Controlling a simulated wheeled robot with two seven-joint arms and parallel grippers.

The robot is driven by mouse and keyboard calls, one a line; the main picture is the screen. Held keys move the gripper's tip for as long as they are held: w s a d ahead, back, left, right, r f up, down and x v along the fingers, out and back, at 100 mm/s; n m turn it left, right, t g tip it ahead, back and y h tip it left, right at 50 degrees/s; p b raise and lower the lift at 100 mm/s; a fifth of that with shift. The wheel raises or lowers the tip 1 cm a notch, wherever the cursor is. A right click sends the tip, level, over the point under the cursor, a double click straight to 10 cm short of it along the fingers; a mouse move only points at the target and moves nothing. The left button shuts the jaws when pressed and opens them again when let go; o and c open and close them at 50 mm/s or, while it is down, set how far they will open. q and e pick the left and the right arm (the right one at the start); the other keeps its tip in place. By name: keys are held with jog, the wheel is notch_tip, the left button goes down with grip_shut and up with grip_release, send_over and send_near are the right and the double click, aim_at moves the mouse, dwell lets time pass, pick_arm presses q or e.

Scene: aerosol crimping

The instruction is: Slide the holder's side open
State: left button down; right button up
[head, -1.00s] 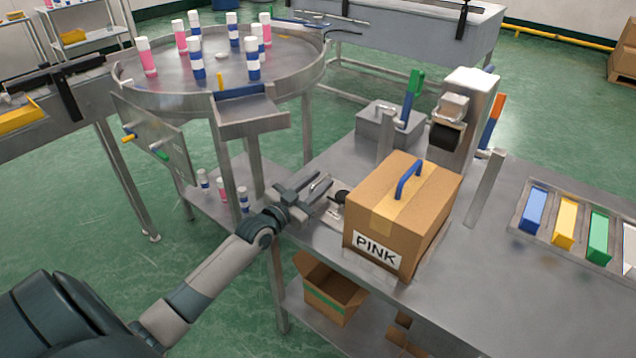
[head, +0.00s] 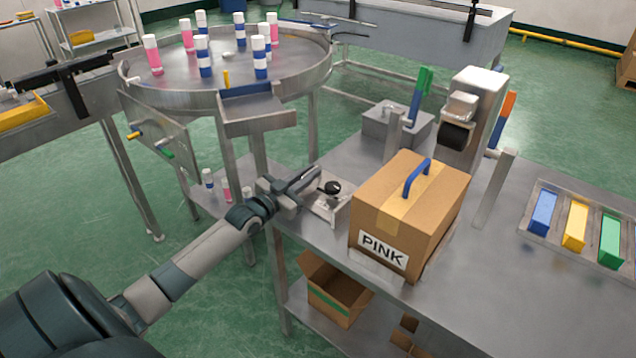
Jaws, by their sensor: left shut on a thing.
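The holder (head: 329,209) is a small pale metal fixture at the left edge of the steel table, beside the carton, with a round black part (head: 329,187) on top. My left gripper (head: 314,178) reaches in from the left at the holder's near left side, with its fingers close to the black part. It is shut on the holder's side; the fingers and arm hide the exact contact. I cannot tell how far the side stands open. My right gripper is not in view.
A carton marked PINK (head: 384,249) with a blue handle stands right of the holder. Behind it stands a press-like machine (head: 478,95). A round steel table (head: 290,87) with several cans is at the back left. Coloured blocks fill a tray (head: 534,232) at right.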

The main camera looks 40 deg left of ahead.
pick_arm(q)
jog(key=shift+a+r, duration=0.15)
jog(key=shift+a, duration=0.1)
jog(key=c, duration=2.1)
grip_release()
jog(key=shift+o, duration=1.4)
jog(key=shift+a, duration=0.2)
jog(key=shift+d, duration=0.1)
jog(key=shift+s, duration=0.2)
